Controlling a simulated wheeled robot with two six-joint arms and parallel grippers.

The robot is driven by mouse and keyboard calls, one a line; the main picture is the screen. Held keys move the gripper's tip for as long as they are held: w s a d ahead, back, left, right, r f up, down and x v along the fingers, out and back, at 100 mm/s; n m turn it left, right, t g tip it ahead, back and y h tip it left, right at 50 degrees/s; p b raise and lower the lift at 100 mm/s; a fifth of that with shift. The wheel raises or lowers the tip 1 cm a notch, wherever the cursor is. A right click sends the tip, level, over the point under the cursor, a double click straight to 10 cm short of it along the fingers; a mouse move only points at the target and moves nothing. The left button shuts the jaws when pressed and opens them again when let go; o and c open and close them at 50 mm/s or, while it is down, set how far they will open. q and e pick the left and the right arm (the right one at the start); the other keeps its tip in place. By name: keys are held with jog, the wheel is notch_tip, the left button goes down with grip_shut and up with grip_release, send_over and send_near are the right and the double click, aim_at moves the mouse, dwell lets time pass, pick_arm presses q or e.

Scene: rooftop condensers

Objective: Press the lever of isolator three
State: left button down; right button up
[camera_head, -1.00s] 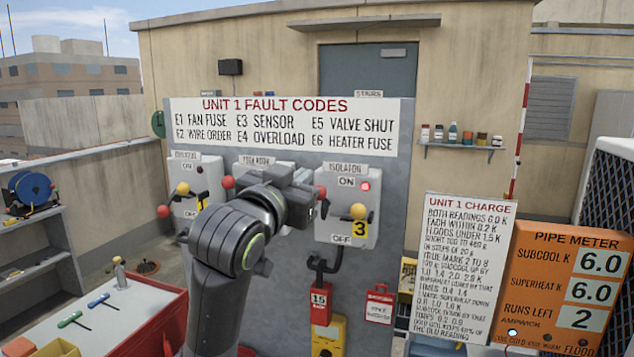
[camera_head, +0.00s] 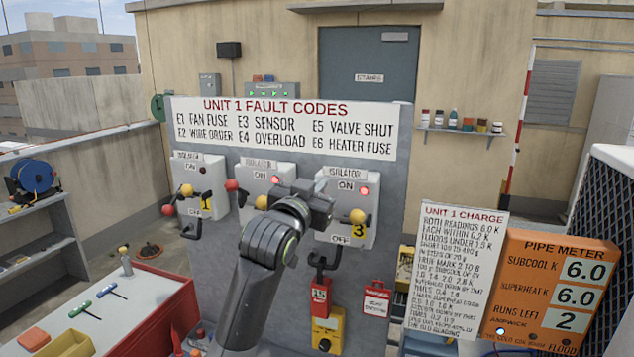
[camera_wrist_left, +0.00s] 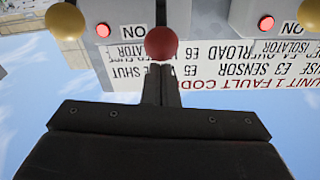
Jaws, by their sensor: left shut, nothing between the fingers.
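Isolator three (camera_head: 335,226) is the grey box on the right of the panel, with a yellow "3" tag, a lit red lamp (camera_head: 364,190) by ON, and a yellow ball (camera_head: 357,216) at its front. My left gripper (camera_head: 328,188) is shut and empty at the box's upper left side, hiding part of it. In the left wrist view, which is upside down, the closed fingertips (camera_wrist_left: 161,72) are at a red ball knob (camera_wrist_left: 161,42) beside isolator three. I cannot tell whether they touch. The knob is hidden in the head view. My right gripper is not in view.
Isolator two (camera_head: 258,180), lamp lit, and isolator one (camera_head: 210,178), lamp dark, stand to the left with their own red knobs. The fault code sign (camera_head: 290,128) is above. A red tool bench (camera_head: 165,290) is at lower left, an orange pipe meter (camera_head: 520,305) at right.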

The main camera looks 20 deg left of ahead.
pick_arm(q)
jog(key=shift+f, duration=0.25)
